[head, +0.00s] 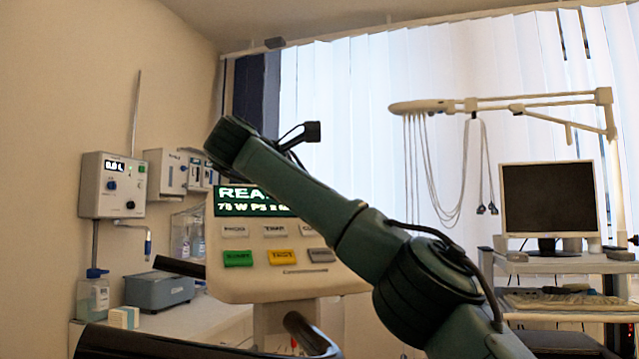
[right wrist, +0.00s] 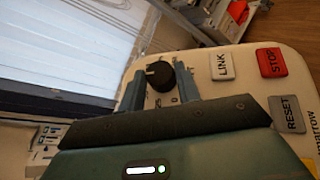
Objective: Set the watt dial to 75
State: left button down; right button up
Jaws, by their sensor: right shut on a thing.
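The watt dial is a round black knob (right wrist: 160,75) on the cream console panel, seen in the right wrist view. My right gripper (right wrist: 159,82) is shut on this knob, with one finger on each side of it. In the head view my right arm's green wrist end (head: 232,140) reaches across the top of the console (head: 285,287) and hides the dial. The console's green display (head: 237,203) is partly covered by my arm. Its upper line starts "REA" and the lower line seems to read "75 W", though blurred. My left gripper is not in view.
Console keys include LINK (right wrist: 222,66), red STOP (right wrist: 271,62) and RESET (right wrist: 287,114). Dark bars (head: 312,335) stand low in front. A wall unit (head: 113,185) is at left, and a monitor (head: 549,200) on a cart at right.

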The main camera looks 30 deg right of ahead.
jog(key=shift+w+f, duration=0.1)
dwell(0.3)
jog(key=o, duration=1)
jog(key=v, duration=1.3)
jog(key=shift+a+b, duration=0.1)
jog(key=shift+b, duration=0.3)
